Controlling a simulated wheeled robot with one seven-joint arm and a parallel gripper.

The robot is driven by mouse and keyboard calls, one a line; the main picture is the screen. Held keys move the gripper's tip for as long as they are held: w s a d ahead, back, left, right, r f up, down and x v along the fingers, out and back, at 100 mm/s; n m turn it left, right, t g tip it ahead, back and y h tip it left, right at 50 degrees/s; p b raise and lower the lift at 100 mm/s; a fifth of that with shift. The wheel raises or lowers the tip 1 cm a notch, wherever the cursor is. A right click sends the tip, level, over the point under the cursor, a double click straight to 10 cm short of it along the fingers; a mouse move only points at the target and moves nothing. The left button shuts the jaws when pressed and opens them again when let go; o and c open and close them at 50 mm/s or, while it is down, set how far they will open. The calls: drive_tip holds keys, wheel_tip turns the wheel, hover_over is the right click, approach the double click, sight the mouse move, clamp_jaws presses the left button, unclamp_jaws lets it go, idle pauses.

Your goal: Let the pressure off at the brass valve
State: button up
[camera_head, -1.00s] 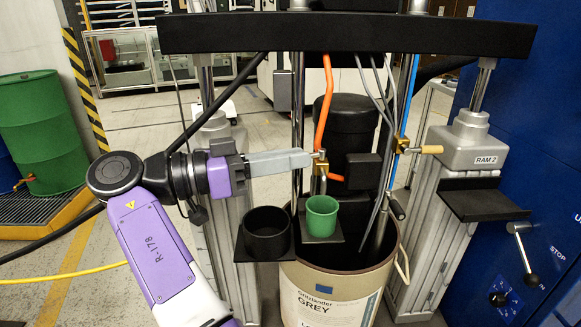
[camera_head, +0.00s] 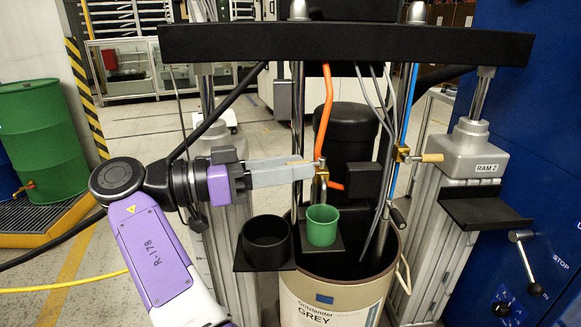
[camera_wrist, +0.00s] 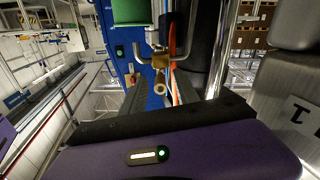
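The brass valve (camera_head: 321,175) sits on the pipe at the front of the pump, with a small handle at its top. In the wrist view the brass valve (camera_wrist: 160,61) shows ahead with a metal cross handle and a round end facing me. My gripper (camera_head: 312,170) points right, its grey fingers level with the valve and their tips at or very near its handle. I cannot tell whether they touch it or how far apart they are. A green cup (camera_head: 322,228) stands below the valve.
A black cup (camera_head: 266,246) stands left of the green one. A second brass fitting (camera_head: 402,153) with a wooden-coloured handle is to the right. A black crossbeam (camera_head: 345,46) spans above. An orange hose (camera_head: 327,95) hangs behind the valve, and a drum (camera_head: 330,290) stands below.

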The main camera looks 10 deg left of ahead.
drive_tip(key=v, duration=0.7)
drive_tip(key=shift+s+a, duration=0.2)
drive_tip(key=shift+a, duration=0.15)
